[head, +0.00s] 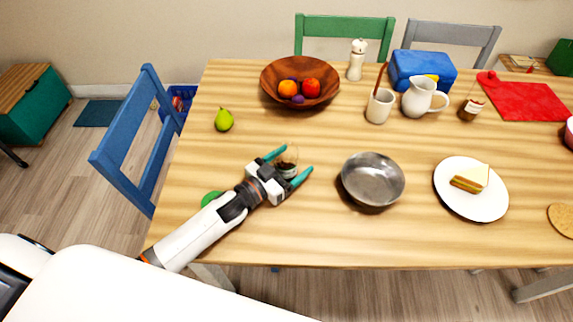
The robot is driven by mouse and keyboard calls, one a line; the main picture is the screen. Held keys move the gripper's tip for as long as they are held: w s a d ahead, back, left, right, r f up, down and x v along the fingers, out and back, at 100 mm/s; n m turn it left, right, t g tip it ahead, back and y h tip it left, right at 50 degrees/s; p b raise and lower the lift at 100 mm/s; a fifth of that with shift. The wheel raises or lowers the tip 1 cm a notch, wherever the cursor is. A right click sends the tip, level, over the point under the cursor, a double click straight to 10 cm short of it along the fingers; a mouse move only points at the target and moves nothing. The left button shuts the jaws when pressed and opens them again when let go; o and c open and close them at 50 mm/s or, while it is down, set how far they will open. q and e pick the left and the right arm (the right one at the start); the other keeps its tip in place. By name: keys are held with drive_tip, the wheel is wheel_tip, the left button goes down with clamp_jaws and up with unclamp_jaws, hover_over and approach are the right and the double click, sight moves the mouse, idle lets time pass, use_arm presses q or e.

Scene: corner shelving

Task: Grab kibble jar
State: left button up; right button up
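A small clear glass jar (287,165) with dark brown contents, which looks like the kibble jar, stands on the wooden table left of the metal bowl. My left gripper (296,160) reaches in from the left, low over the table. Its two teal fingers are spread wide, one on each side of the jar, and a gap shows between the jar and the right finger. The gripper body hides part of the jar's near side. My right gripper is not in view.
A metal bowl (372,180) stands just right of the jar. A green pear (223,120) and a wooden fruit bowl (270,86) lie beyond. A white mug (379,107), a pitcher (418,100) and a sandwich plate (451,205) are farther right. A green round thing (210,198) is partly under my arm.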

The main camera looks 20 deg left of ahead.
use_arm(q)
drive_tip(key=shift+w, duration=0.15)
drive_tip(key=shift+r, duration=0.1)
drive_tip(key=c, duration=1.3)
